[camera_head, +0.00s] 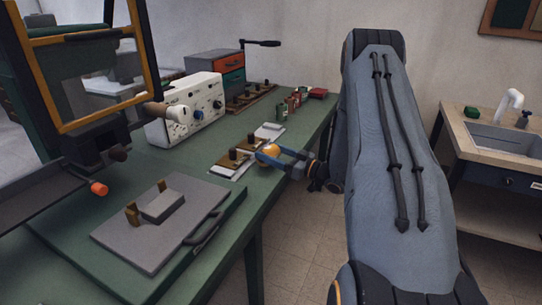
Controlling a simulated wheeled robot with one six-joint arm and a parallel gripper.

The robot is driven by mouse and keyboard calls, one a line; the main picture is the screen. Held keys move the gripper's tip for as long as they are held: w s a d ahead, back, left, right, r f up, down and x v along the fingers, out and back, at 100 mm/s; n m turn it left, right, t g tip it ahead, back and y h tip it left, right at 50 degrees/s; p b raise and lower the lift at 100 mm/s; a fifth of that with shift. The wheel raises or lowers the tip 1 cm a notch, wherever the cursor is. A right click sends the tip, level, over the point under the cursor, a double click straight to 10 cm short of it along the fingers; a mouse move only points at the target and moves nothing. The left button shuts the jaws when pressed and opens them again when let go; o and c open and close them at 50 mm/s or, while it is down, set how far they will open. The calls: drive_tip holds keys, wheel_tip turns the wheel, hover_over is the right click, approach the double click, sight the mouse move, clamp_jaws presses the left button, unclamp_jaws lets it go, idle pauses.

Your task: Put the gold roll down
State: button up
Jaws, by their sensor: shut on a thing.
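The gold roll (268,152) is a small, rounded, orange-gold thing near the right edge of the green table (200,262). The roll is over or beside a pale card with dark and brown pieces (230,165). I cannot tell whether the roll touches the table or is held just above it. The fingers hide part of its right side.
A grey plate (130,240) with a block lies in front. A white control box (186,112) and a framed press (95,85) stand left. A wooden rack (250,98) and several small jars (290,104) are farther back. A sink counter (500,135) is right.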

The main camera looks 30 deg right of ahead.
drive_tip(key=shift+f, duration=0.6)
drive_tip(key=shift+f, duration=0.15)
drive_tip(key=o, duration=1.3)
drive_tip(key=shift+c, duration=0.2)
drive_tip(key=shift+s+d, duration=0.15)
drive_tip(key=r+b+v, duration=0.1)
drive_tip(key=b+v, duration=0.1)
drive_tip(key=v, duration=0.9)
drive_tip(key=shift+s+d+f, duration=0.15)
drive_tip(key=shift+s+f, duration=0.1)
drive_tip(key=shift+f, duration=0.2)
drive_tip(key=shift+s, duration=0.1)
